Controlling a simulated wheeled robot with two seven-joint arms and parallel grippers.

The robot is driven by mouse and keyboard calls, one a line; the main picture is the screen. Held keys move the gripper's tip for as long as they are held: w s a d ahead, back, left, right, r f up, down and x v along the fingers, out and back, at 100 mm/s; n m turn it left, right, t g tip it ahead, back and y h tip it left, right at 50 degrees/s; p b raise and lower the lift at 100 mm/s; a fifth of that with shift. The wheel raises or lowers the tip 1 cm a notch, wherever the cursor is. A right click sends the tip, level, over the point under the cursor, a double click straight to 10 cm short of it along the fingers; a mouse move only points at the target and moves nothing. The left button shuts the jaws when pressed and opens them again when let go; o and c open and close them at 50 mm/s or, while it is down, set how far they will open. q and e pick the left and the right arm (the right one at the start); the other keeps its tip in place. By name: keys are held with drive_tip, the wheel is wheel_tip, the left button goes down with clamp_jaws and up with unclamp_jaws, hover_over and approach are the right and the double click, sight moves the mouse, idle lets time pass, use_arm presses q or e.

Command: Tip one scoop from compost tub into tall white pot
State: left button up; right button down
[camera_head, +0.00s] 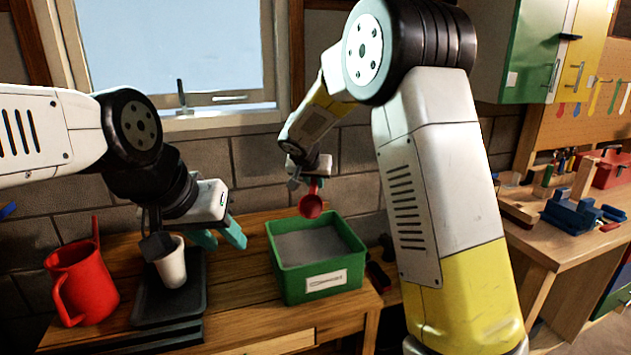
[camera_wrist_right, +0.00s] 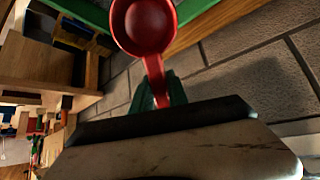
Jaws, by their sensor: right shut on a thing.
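The green compost tub (camera_head: 285,284), with a label on its front, stands on the wooden bench and holds grey material. My right gripper (camera_head: 309,184) is shut on the handle of a red scoop (camera_head: 311,206), held above the tub's back part. In the right wrist view the scoop's bowl (camera_wrist_right: 149,24) looks plain red inside, with no compost visible, and its handle runs between the green fingers (camera_wrist_right: 160,93). The tall white pot (camera_head: 172,268) stands on a dark tray (camera_head: 188,305).
A red jug (camera_head: 81,285) stands left of the tray. A dark red item (camera_head: 377,276) lies right of the tub. A brick wall and window are behind. A second bench (camera_head: 538,247) at right carries a blue vise (camera_head: 571,213) and a red toolbox (camera_head: 606,168).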

wheel_tip(320, 180, down, 15)
drive_tip(key=shift+r, duration=0.15)
drive_tip(key=shift+f, duration=0.2)
idle(0.7)
drive_tip(key=shift+s+f, duration=0.15)
drive_tip(key=shift+f, duration=0.05)
idle(0.7)
drive_tip(key=shift+r, duration=0.1)
drive_tip(key=shift+r, duration=7.15)
